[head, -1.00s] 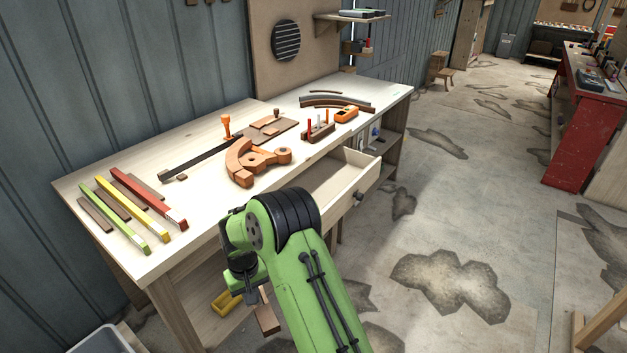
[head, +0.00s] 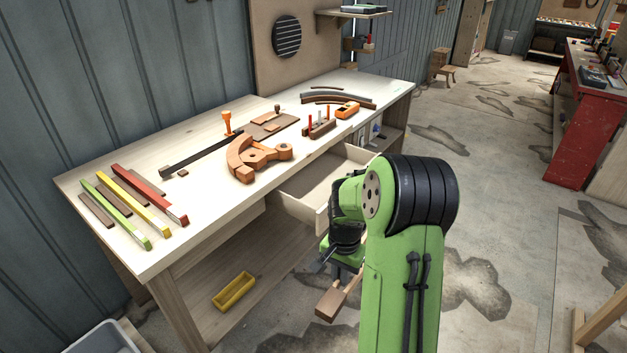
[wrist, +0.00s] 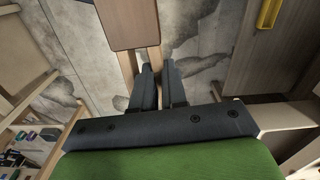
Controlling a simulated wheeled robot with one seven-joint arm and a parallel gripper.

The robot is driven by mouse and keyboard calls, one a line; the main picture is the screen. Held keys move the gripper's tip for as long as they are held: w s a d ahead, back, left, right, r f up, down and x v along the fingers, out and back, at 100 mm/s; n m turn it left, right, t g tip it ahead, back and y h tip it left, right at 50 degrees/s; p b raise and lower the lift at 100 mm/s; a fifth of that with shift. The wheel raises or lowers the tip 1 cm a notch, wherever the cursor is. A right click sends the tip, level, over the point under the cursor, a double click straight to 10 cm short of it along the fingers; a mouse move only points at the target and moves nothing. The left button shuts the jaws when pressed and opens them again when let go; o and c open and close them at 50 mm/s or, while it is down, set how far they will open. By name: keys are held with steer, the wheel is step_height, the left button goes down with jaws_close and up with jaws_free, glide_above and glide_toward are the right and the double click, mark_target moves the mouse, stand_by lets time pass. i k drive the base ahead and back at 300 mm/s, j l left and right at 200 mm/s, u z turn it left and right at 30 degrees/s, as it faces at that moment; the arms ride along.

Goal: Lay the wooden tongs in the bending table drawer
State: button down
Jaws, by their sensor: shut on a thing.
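The wooden tongs (head: 330,303) hang from my gripper (head: 343,262), below the tabletop in the head view. In the wrist view, the tongs (wrist: 129,27) show a flat brown end and a paler strip running down between the fingers of my gripper (wrist: 148,72). The gripper is shut on them. The bending table drawer (head: 298,207) is pulled open under the front edge of the table, and its visible inside looks empty. My arm hides its right part and front. The gripper is in front of the drawer and lower than its rim.
The bending table (head: 205,218) carries coloured bars, an orange wooden clamp form (head: 258,158), a plane (head: 347,110) and curved strips. A yellow tray (head: 234,291) sits on the lower shelf. A red bench (head: 583,120) stands at right. The floor between is clear.

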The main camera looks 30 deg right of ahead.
mark_target(330, 191)
steer(key=i+l, duration=0.5)
steer(key=i, duration=0.15)
steer(key=i+l, duration=0.5)
steer(key=i, duration=0.2)
